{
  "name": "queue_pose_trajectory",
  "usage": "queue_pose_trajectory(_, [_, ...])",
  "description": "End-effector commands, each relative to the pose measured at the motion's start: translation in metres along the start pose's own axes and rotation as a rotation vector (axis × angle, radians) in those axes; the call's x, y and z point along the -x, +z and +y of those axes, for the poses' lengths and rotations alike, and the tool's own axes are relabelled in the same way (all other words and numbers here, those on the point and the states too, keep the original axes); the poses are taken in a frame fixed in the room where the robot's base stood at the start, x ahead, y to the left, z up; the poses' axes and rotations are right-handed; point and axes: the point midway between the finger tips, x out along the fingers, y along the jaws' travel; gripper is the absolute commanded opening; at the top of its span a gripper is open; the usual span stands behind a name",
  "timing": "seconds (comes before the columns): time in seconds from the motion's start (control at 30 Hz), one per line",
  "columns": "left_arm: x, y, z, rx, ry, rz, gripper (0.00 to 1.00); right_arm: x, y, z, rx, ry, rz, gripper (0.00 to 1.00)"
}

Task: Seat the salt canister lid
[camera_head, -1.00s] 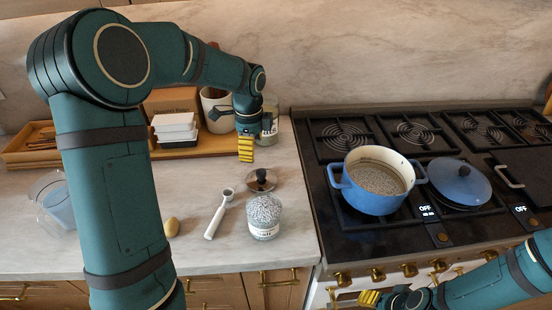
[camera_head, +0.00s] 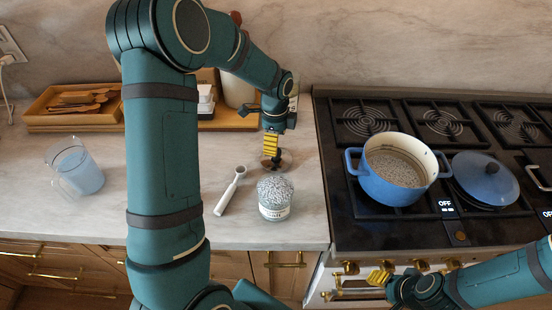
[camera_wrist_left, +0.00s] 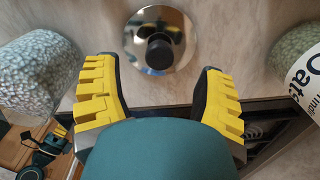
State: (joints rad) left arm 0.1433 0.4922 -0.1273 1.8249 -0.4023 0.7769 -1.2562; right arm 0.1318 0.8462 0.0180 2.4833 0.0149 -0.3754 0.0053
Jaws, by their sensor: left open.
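The lid (camera_head: 272,165), a shiny metal disc with a black knob, lies knob up on the counter. The salt canister (camera_head: 275,198), a glass jar of speckled grains with a pale label, stands upright in front of it, apart from the lid. My left gripper (camera_head: 271,148) points down above the lid, partly covering it in the head view. In the left wrist view its yellow fingers are open and empty, with the lid (camera_wrist_left: 159,52) ahead between and beyond them. The canister (camera_wrist_left: 35,80) is at the left there. My right gripper (camera_head: 380,277) is low by the stove front; its opening is unclear.
An oats canister (camera_wrist_left: 303,70) stands on the lid's other side. A white-handled scoop (camera_head: 230,192) lies left of the salt canister. A clear pitcher (camera_head: 78,170) and wooden tray (camera_head: 60,121) are further left. The stove with a blue pot (camera_head: 391,188) is right.

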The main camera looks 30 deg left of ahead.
Motion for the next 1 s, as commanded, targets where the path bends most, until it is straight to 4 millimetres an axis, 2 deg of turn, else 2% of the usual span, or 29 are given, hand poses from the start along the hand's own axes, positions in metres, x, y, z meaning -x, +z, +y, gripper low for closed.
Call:
queue_pose_trajectory(0.2, [-0.034, -0.001, 0.001, 0.000, 0.005, -0.001, 0.70, -0.003, 0.000, 0.001, 0.000, 0.000, 0.000, 0.47])
queue_pose_trajectory(0.3, [-0.043, -0.001, 0.001, 0.000, 0.003, 0.001, 0.70, -0.004, 0.000, 0.001, 0.000, 0.001, 0.000, 0.47])
queue_pose_trajectory(0.6, [-0.046, -0.001, 0.001, 0.000, 0.001, 0.002, 0.70, -0.004, 0.000, 0.001, 0.000, 0.001, 0.000, 0.47])
queue_pose_trajectory(0.63, [-0.046, -0.001, 0.001, 0.000, 0.001, 0.002, 0.64, -0.004, 0.000, 0.001, 0.000, 0.001, 0.000, 0.47])
queue_pose_trajectory(0.67, [-0.046, -0.001, 0.001, 0.000, 0.001, 0.002, 0.54, -0.004, 0.000, 0.001, 0.000, 0.001, 0.000, 0.47])
queue_pose_trajectory(0.8, [-0.046, -0.001, 0.001, 0.000, 0.001, 0.002, 0.04, -0.004, 0.000, 0.001, 0.000, 0.001, 0.000, 0.47])
queue_pose_trajectory(0.83, [-0.046, -0.001, 0.001, 0.000, 0.001, 0.002, 0.00, -0.004, 0.000, 0.001, 0.000, 0.001, 0.000, 0.47])
queue_pose_trajectory(1.0, [-0.046, -0.001, 0.001, 0.000, 0.001, 0.001, 0.00, -0.004, 0.000, 0.001, 0.000, 0.001, 0.000, 0.47])
